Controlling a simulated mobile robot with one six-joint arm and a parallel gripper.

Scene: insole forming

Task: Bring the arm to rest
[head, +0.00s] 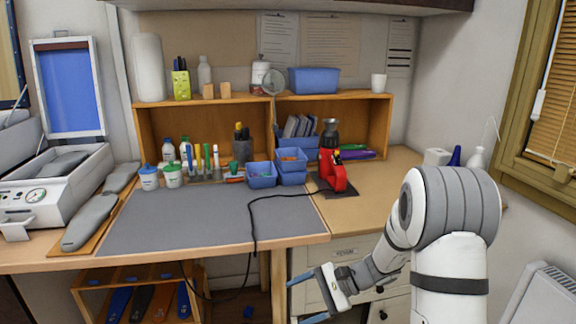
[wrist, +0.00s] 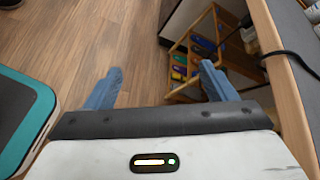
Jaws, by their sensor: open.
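My gripper (head: 305,297) is at the lower middle of the head view, in front of the desk drawers and below the desk top. Its two blue-grey fingers are apart, with nothing between them. In the wrist view my gripper (wrist: 160,90) points down past the desk edge, and its fingers stand wide over the wooden floor (wrist: 100,40). My white and grey arm bends at the right of the head view.
The desk (head: 285,245) holds a grey mat (head: 190,225), blue bins (head: 262,175) and a red device (head: 332,172). A black cable hangs over its front edge. A wooden rack (wrist: 197,60) stands under the desk. A teal-edged object (wrist: 42,105) is left in the wrist view.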

